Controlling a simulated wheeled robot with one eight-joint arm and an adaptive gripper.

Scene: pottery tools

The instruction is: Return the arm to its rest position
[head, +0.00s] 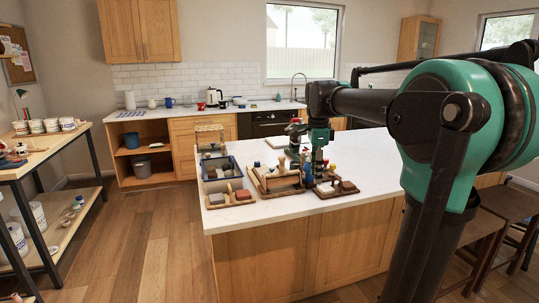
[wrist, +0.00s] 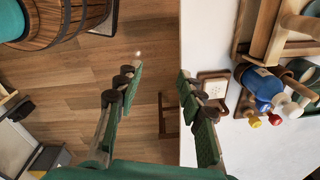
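My arm reaches from the right side of the head view out over the white kitchen island (head: 365,178). My gripper (head: 318,172) hangs near the pottery tools on the island top, but its fingertips are hard to make out there. In the wrist view my gripper (wrist: 160,82) is open, its two green-padded fingers wide apart with nothing between them. Wooden floor and the island's edge lie behind the fingers. A blue container with red, yellow and white tips (wrist: 263,88) is to the right of the fingers, apart from them.
A shelf table (head: 42,160) stands at left, stools (head: 507,205) at right. A wooden barrel (wrist: 60,28) shows in the wrist view.

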